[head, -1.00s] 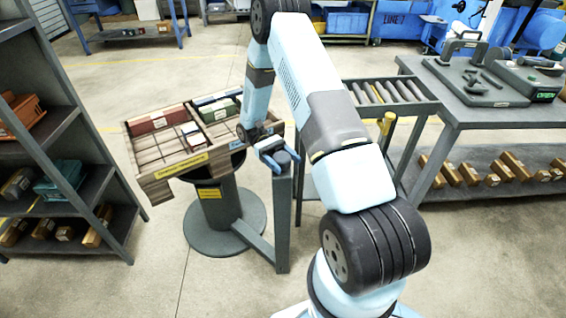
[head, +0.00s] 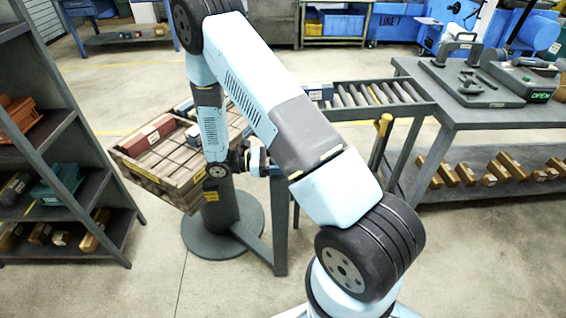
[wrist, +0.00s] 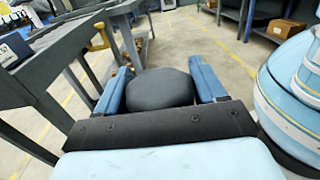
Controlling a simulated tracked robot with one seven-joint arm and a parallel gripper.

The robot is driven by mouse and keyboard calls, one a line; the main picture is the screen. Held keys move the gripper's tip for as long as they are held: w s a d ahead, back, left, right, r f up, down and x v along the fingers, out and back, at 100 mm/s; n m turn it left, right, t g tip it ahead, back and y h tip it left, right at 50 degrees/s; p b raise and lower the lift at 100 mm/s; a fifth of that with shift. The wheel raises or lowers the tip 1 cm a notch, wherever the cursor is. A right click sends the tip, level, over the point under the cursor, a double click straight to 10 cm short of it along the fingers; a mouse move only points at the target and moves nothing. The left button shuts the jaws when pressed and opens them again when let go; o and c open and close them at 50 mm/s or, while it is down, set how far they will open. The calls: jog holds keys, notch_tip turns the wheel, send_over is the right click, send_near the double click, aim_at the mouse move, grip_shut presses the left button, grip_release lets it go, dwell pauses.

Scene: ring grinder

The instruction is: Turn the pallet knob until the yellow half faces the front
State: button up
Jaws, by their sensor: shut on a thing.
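The pallet (head: 150,180), a wooden tray with compartments, sits turned at an angle on a round grey pedestal (head: 222,205) in the head view. A red box (head: 147,135) and other boxes lie in it. In the head view my gripper (head: 262,160) is at the top of the grey post beside the pallet, with the knob mostly hidden.
A roller conveyor (head: 372,97) and a workbench (head: 500,112) with a grinder fixture stand at the right. A shelf rack (head: 65,150) with bins stands at the left. Floor in front is clear.

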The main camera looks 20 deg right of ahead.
jog(key=n+t, duration=0.1)
jog(key=t, duration=0.1)
jog(key=n+t, duration=0.1)
jog(key=t, duration=0.1)
jog(key=n+t+h, duration=0.1)
jog(key=shift+w+d+n+t, duration=0.1)
jog(key=shift+w+n+t, duration=0.15)
jog(key=shift+n+t, duration=0.15)
jog(key=n+t, duration=0.1)
jog(key=t, duration=0.1)
jog(key=n+t, duration=0.2)
jog(key=t, duration=0.1)
jog(key=shift+w+t+y, duration=0.25)
jog(key=shift+t+y, duration=0.05)
jog(key=shift+y, duration=0.1)
jog(key=n+t+y, duration=0.1)
jog(key=n+t, duration=0.1)
jog(key=n+t+y, duration=0.1)
jog(key=n+t, duration=0.1)
jog(key=t, duration=0.1)
jog(key=n+t+y, duration=0.1)
jog(key=t+y, duration=0.1)
jog(key=shift+w+a+n, duration=0.2)
jog(key=shift+w+n, duration=0.15)
jog(key=shift+n, duration=0.05)
jog(key=shift+t, duration=0.3)
jog(key=o, duration=1)
jog(key=shift+c, duration=0.2)
